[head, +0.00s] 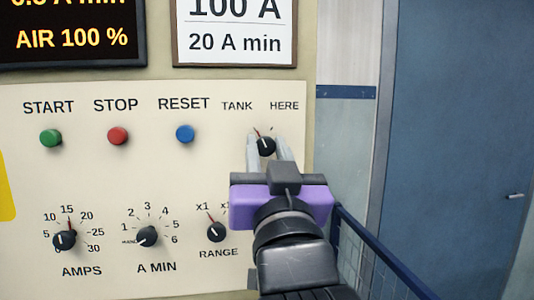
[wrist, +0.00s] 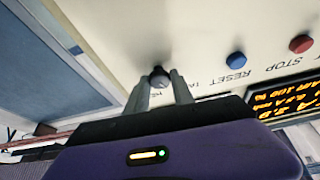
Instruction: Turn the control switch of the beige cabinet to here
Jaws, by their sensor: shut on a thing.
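The beige cabinet (head: 110,190) fills the left and middle of the head view. Its control switch (head: 266,146) is a small black knob below the labels TANK and HERE. A red pointer mark at the knob leans up and left, toward TANK. My gripper (head: 267,150) is shut on the knob, one finger on each side. In the wrist view the knob (wrist: 159,78) sits between the fingertips of my gripper (wrist: 160,85). Part of the knob's lower side is hidden by my gripper in the head view.
Green START (head: 51,138), red STOP (head: 118,136) and blue RESET (head: 185,134) buttons are left of the switch. The AMPS (head: 64,240), A MIN (head: 148,236) and RANGE (head: 216,232) knobs are below. A blue rail (head: 385,258) and a blue door (head: 460,150) are at right.

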